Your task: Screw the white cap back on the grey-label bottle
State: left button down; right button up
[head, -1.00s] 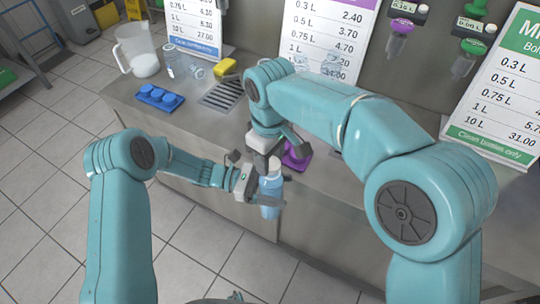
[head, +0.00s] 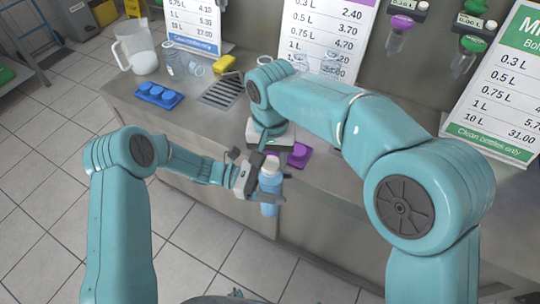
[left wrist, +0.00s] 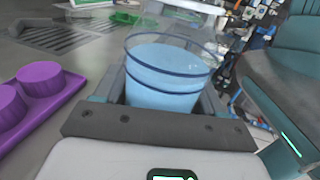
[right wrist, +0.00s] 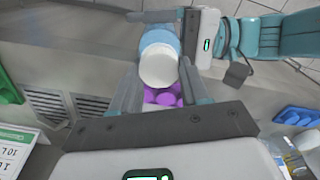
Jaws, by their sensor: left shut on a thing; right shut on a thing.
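The bottle (head: 270,182) is clear with light blue contents and stands roughly upright in front of the counter edge. My left gripper (head: 245,178) is shut on its side. In the left wrist view the blue bottle (left wrist: 162,80) sits between the jaws; no grey label can be made out. My right gripper (head: 264,150) is above the bottle. In the right wrist view the white cap (right wrist: 158,66) lies between its fingers, in line with the blue bottle (right wrist: 160,38). The right gripper is shut on the cap. Whether the thread is engaged is hidden.
A purple tray with round knobs (head: 299,155) lies on the counter close behind the bottle. A blue tray (head: 158,96), a drain grate (head: 222,90), a yellow sponge (head: 227,80) and a clear jug (head: 136,52) are farther left. Price boards stand at the back.

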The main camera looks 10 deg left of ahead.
jog(key=m, duration=0.8)
jog(key=shift+d, duration=0.1)
jog(key=m, duration=1)
jog(key=shift+s+d, duration=0.1)
jog(key=shift+s, duration=0.05)
jog(key=m, duration=0.6)
jog(key=o, duration=1)
